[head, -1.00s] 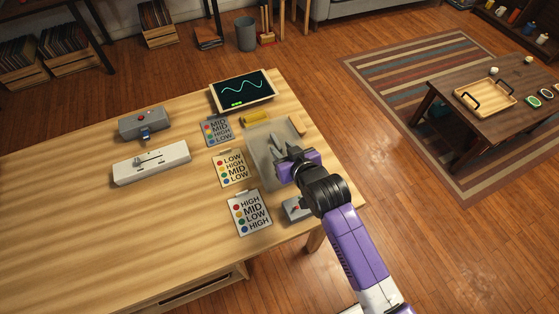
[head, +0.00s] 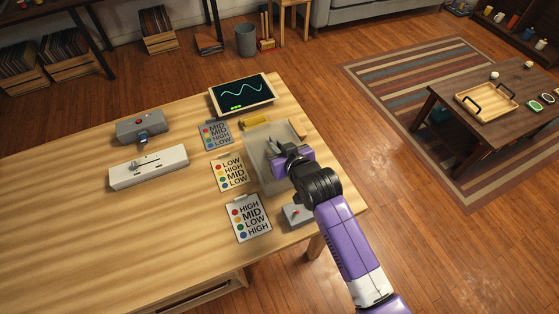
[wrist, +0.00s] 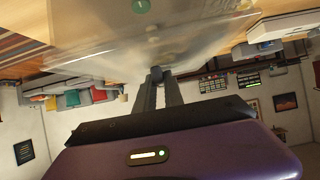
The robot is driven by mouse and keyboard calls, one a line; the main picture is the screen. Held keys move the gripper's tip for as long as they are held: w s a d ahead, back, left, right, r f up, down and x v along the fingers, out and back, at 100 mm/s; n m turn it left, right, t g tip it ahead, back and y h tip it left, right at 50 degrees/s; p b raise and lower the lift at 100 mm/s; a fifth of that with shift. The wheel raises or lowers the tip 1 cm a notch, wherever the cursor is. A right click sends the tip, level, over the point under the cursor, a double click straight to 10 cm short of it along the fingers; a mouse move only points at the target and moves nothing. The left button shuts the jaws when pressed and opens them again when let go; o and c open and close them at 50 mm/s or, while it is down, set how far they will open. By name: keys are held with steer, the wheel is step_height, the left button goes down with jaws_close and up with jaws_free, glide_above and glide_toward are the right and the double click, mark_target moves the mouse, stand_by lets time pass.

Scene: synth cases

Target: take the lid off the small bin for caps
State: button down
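A see-through greyish bin with a clear top (head: 258,178) stands near the right edge of the wooden table; I take it as the bin for caps. In the wrist view its clear lid (wrist: 100,35) fills the upper middle, with a green round mark bearing a 1 near the top edge. My gripper (head: 272,149) is over the bin, reaching in from the right. In the wrist view the two dark fingers (wrist: 157,76) are close together on a small dark knob at the lid. Whether the lid is lifted cannot be told.
Several label cards (head: 231,174) lie left of the bin. A screen (head: 241,93) stands behind it, beside a yellow item (head: 256,122). A small grey box (head: 297,213) is in front of it, close to my arm. The table's left part is clear.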

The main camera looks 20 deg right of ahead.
steer(key=shift+s, duration=0.1)
stand_by(0.3)
steer(key=shift+r+p, duration=1.55)
